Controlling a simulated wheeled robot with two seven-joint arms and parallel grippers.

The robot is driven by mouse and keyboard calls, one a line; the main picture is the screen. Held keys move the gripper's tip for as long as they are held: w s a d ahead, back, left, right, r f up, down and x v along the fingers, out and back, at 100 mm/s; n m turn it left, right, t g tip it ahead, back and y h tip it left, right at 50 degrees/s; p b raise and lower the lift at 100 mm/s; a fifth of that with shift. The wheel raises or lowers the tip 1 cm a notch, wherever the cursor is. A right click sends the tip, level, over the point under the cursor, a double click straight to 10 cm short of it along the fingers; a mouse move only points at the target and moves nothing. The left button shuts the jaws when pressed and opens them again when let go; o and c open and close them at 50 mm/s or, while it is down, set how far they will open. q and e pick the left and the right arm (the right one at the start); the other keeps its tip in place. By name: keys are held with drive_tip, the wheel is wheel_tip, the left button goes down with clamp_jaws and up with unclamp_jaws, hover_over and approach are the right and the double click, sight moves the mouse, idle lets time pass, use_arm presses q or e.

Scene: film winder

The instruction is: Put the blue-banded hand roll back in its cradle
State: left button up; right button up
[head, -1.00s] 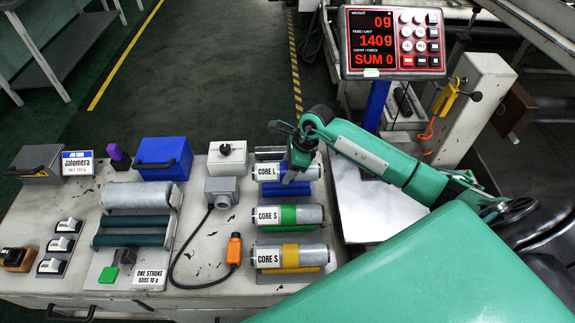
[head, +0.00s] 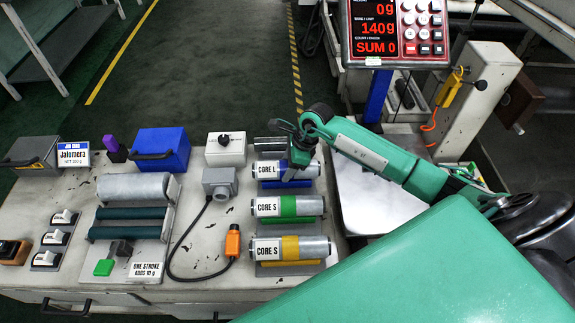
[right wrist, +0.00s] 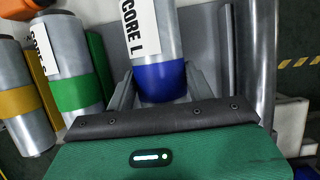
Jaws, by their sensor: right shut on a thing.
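The blue-banded hand roll (head: 269,171), labelled CORE L, is a grey cylinder lying level at the back of the row of rolls. My right gripper (head: 299,166) is over its right part, shut on it. Its cradle (head: 282,184) is directly beneath, with blue showing along the front. My left gripper is out of view.
The green-banded roll (head: 288,207) and yellow-banded roll (head: 290,248) lie in front in their own holders. A grey connector box (head: 219,181) with a cable stands to the left. A white switch box (head: 225,149) is behind left, and the scale display (head: 397,32) is behind right.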

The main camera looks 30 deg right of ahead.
drive_tip(key=o, duration=1.3)
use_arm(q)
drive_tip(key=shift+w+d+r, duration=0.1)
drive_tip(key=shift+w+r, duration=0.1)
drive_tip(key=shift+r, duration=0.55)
use_arm(e)
drive_tip(key=v, duration=1.4)
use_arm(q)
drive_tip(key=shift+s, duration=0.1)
use_arm(e)
drive_tip(key=shift+f, duration=0.15)
